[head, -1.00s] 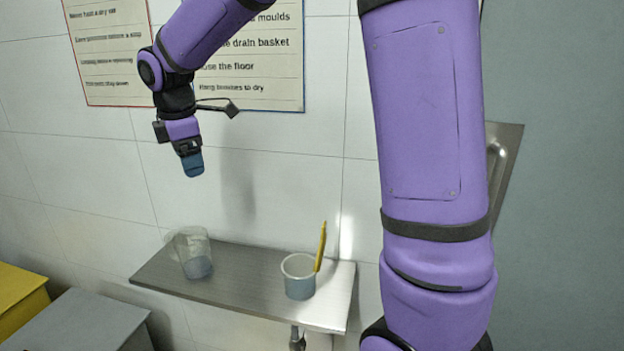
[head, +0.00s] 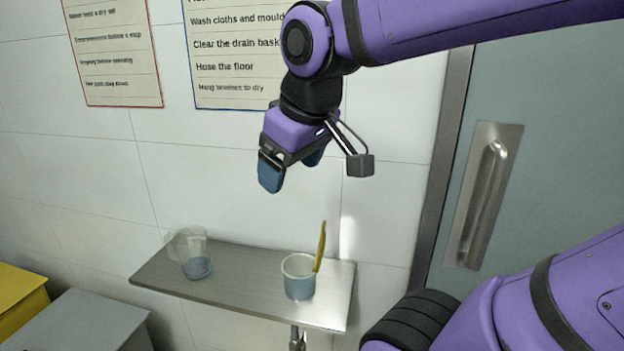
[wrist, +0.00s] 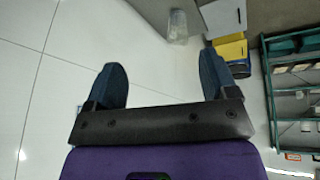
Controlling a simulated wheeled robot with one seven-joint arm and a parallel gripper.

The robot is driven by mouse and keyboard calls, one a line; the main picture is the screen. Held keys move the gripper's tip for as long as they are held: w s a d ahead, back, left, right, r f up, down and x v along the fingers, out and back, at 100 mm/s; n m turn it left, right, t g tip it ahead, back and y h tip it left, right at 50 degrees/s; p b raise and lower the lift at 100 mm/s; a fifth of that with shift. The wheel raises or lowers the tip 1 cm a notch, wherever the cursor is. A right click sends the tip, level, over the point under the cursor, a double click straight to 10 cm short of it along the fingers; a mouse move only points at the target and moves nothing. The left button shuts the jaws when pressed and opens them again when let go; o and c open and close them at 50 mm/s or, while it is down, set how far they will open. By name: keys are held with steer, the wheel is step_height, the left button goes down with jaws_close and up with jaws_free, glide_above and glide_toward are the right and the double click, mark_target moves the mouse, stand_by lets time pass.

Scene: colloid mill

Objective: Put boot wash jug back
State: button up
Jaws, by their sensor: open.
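A clear jug (head: 195,254) with a handle on its left and bluish-grey contents at the bottom stands on the left part of a steel wall shelf (head: 235,285). A see-through jug also shows at the top of the wrist view (wrist: 178,27). My gripper (head: 291,172) is open and empty, above the shelf and up and to the right of the jug, in front of the wall. In the wrist view its two blue fingertips (wrist: 163,80) are spread with nothing between them.
A pale cup (head: 298,277) with a yellow-handled tool (head: 320,247) stands on the shelf right of the jug. A grey box (head: 80,320) and a yellow box (head: 18,295) are at lower left. A door with a steel handle (head: 486,195) is at right. The middle of the shelf is clear.

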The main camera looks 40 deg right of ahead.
steer(key=s, duration=0.1)
steer(key=s+f+m, duration=0.1)
steer(key=s+m, duration=0.1)
steer(key=shift+s+d+f+t, duration=0.25)
steer(key=shift+s+d+t, duration=0.05)
steer(key=shift+s, duration=0.1)
steer(key=shift+c, duration=0.4)
stand_by(0.5)
